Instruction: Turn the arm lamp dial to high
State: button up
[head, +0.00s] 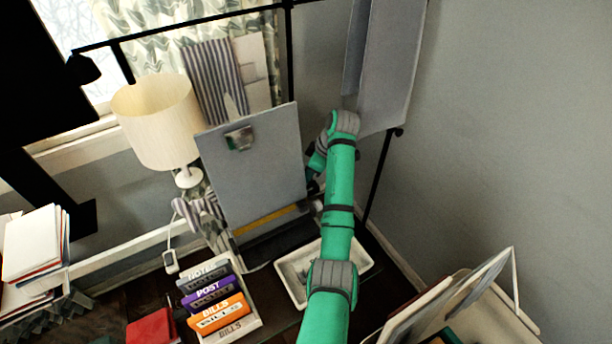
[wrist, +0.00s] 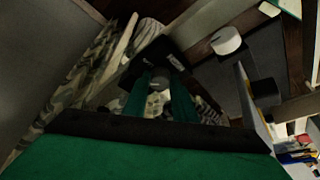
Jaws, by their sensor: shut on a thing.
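The arm lamp's black arm (head: 200,20) runs across the top of the head view, with its small shade (head: 83,68) at the left end. In the wrist view, a round grey dial (wrist: 160,84) sits at a black plate (wrist: 150,62) with small white markings. My gripper (wrist: 160,92) has its green fingers on either side of the dial, shut on it. The fingers partly cover the dial, and its setting cannot be read. In the head view my arm reaches behind the grey board, which hides the fingertips and the dial.
A grey upright board (head: 255,170) stands close left of my forearm. A cream table lamp (head: 160,120) is further left. A white tray (head: 292,275) lies beneath my arm, beside a letter sorter (head: 225,320). A grey wall is at the right. A white round object (wrist: 226,40) is near the gripper.

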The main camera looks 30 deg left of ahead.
jog(key=m+t, duration=0.1)
jog(key=m, duration=0.2)
jog(key=shift+m, duration=0.4)
jog(key=o, duration=1)
jog(key=shift+s, duration=0.1)
jog(key=shift+o, duration=0.2)
jog(key=v, duration=0.7)
jog(key=shift+d+r, duration=0.2)
jog(key=shift+r, duration=0.05)
